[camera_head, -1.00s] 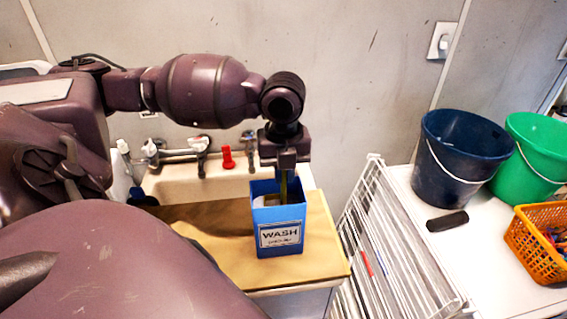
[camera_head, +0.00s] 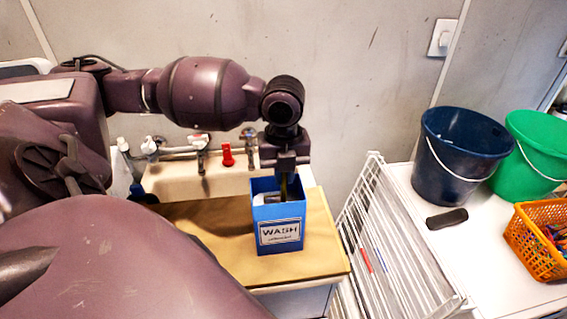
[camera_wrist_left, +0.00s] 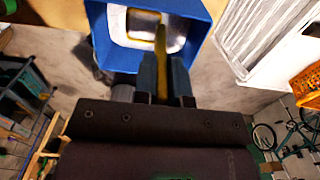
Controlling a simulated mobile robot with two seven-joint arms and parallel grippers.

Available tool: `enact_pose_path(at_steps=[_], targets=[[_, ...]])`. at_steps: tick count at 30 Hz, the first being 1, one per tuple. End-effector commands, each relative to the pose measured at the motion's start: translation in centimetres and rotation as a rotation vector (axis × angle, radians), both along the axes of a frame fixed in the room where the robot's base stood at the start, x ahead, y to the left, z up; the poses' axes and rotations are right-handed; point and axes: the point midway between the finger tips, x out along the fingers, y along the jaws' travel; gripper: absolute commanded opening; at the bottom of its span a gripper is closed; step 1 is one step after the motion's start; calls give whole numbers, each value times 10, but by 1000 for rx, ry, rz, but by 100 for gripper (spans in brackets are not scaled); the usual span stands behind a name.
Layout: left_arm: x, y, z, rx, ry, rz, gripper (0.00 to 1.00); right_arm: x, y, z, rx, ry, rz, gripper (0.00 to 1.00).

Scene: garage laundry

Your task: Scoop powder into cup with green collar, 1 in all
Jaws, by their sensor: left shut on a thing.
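A blue box (camera_head: 264,215) labelled WASH stands open-topped on the tan board beside the sink. My left gripper (camera_head: 288,176) points down into its mouth. It is shut on a thin yellow handle, which I take to be the scoop (camera_wrist_left: 161,42), reaching into the box. In the left wrist view, the blue box (camera_wrist_left: 200,14) lies beyond the fingers, with a pale, light-rimmed interior. The scoop's bowl and how much powder it carries cannot be made out. I cannot find a cup with a green collar in either view. My right gripper is not in view.
The tan board (camera_head: 215,225) has bare room left of the box. The sink (camera_head: 180,184) with its taps and a red-topped item (camera_head: 227,155) is behind. A white wire rack (camera_head: 385,240) stands right, then a navy bucket (camera_head: 455,150), green bucket (camera_head: 530,150) and orange basket (camera_head: 540,245).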

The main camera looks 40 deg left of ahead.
Motion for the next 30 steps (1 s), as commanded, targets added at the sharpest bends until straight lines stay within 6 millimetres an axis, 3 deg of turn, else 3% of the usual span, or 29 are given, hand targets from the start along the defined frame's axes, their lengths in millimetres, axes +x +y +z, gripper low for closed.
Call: enact_pose_path(at_steps=[30], targets=[[0, 0, -16, 1, -1, 0, 0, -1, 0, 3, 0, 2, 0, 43]])
